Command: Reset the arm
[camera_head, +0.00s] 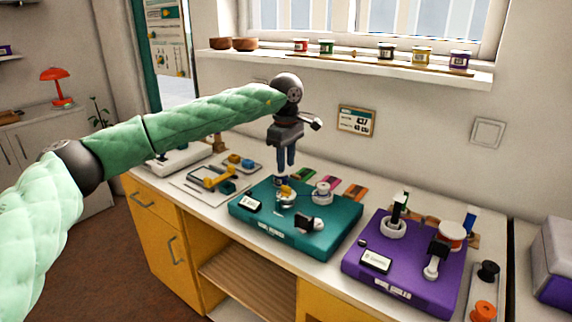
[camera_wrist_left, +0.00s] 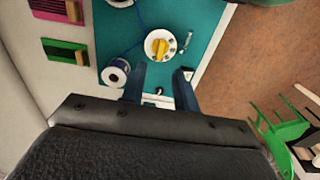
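My left arm comes in from the left in a padded green sleeve and reaches over the counter. My left gripper (camera_head: 286,168) points down above the back part of the teal board (camera_head: 330,243). Its two blue fingers stand apart with nothing between them; they show in the left wrist view (camera_wrist_left: 160,92) too. Below the fingers, the wrist view shows the teal board with a yellow dial (camera_wrist_left: 160,44) and a dark blue spool (camera_wrist_left: 116,72). My right gripper is in neither view.
A purple board (camera_head: 405,295) with upright parts stands to the right. A grey tray with yellow and blue pieces (camera_head: 212,178) lies to the left. A window shelf (camera_head: 345,66) with several small jars runs above the counter. A green chair (camera_wrist_left: 278,128) shows in the wrist view.

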